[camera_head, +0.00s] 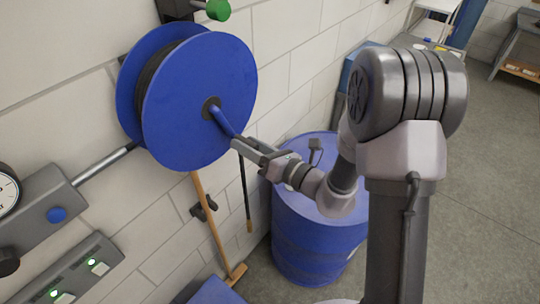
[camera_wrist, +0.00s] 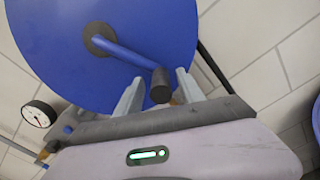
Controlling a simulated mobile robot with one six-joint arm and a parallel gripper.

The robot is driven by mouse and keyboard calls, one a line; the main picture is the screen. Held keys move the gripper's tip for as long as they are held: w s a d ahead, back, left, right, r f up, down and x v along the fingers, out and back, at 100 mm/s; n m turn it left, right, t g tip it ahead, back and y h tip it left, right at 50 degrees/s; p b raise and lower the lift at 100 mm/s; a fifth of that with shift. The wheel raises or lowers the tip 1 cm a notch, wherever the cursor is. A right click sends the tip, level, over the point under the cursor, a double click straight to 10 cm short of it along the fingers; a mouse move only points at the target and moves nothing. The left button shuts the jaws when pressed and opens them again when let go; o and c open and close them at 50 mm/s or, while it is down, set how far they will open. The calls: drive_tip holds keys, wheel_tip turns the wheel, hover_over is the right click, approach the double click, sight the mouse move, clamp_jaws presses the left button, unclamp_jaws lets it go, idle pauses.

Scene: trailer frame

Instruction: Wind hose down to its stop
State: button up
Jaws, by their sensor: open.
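The hose reel (camera_head: 180,120) is a blue two-flange drum on the wall, with dark hose (camera_head: 150,75) wound between its flanges. Its front flange also fills the top of the wrist view (camera_wrist: 60,50). A blue crank arm (camera_wrist: 130,53) runs from the dark hub (camera_wrist: 99,39) down and to the right, ending in a dark cylindrical handle (camera_wrist: 160,86). My gripper (camera_head: 242,146) is at the crank's end. In the wrist view the handle stands between its two spread fingers (camera_wrist: 159,78), with gaps on both sides. In the head view the gripper hides the handle.
A blue drum barrel (camera_head: 300,235) stands below my forearm, close to the wall. A broom (camera_head: 210,225) leans under the reel. A gauge (camera_head: 8,190) and wall boxes with green lights (camera_head: 70,275) are at the left. Open floor (camera_head: 480,200) lies to the right.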

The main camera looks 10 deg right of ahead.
drive_tip(key=p+v, duration=0.1)
drive_tip(key=v, duration=1.5)
drive_tip(key=shift+s, duration=0.1)
